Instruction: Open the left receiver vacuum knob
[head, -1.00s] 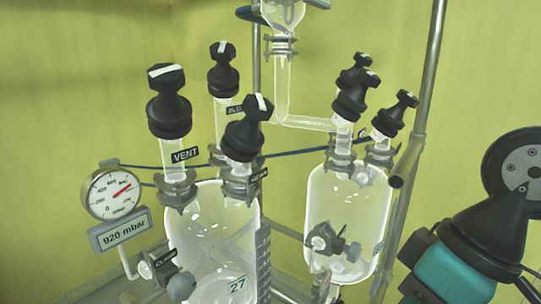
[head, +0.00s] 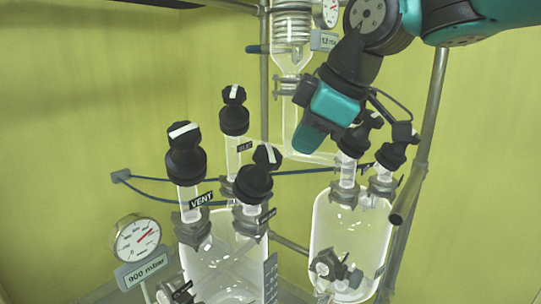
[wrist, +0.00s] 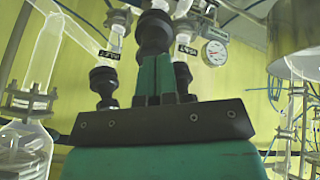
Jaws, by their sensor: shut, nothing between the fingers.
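The left receiver (head: 210,262) is a clear glass vessel at the lower middle of the head view. Three black knobs with white marks stand on it: the VENT knob (head: 185,150), a back knob (head: 234,110) and a front right knob (head: 256,172). The label beside the front right knob is too slanted to read. My gripper (head: 307,146) hangs above and to the right of these knobs, apart from them. In the wrist view its teal fingers (wrist: 155,80) are together, with nothing between them. A black knob (wrist: 153,32) shows behind the fingertips; I cannot tell which one.
The right receiver (head: 350,235) has its own knobs (head: 398,150), close behind my gripper. A dial gauge (head: 137,240) with a 900 mbar display stands at left. A metal upright (head: 425,130) and glass tubing (head: 290,55) are near my arm. Open space lies left of VENT.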

